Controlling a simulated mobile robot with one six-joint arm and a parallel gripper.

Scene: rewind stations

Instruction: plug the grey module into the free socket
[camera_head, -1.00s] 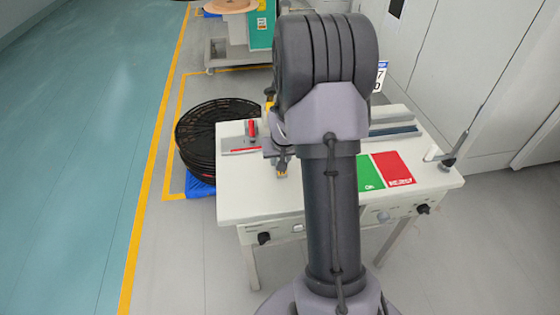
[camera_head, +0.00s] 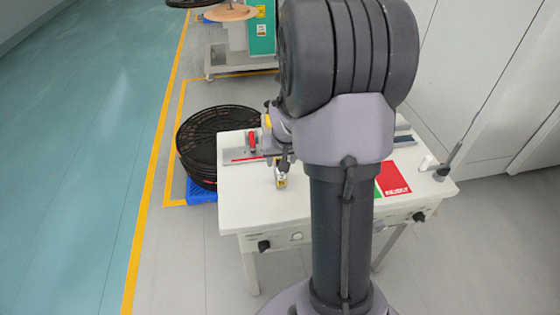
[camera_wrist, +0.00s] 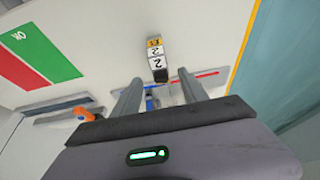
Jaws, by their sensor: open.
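A small block with a yellow end, white faces marked 2 and a black end (camera_wrist: 157,58) shows in the wrist view, just beyond my fingertips. A small yellow and white piece (camera_head: 281,180) at my gripper in the head view seems to be the same block. I cannot tell whether it is the grey module. My gripper (camera_wrist: 163,88) is open, its two grey fingers apart on either side of the picture's middle. Blue and grey parts (camera_wrist: 152,98) show between the fingers, too small to make out. I cannot make out a free socket; my arm hides much of the table.
The white table (camera_head: 245,205) has a grey strip with a red line at its back left, and a red part (camera_head: 252,139) there. A green and red mat (camera_head: 392,180) lies at the right, partly behind my arm. Black rings (camera_head: 200,145) are stacked left of the table. An orange part (camera_wrist: 82,113) shows in the wrist view.

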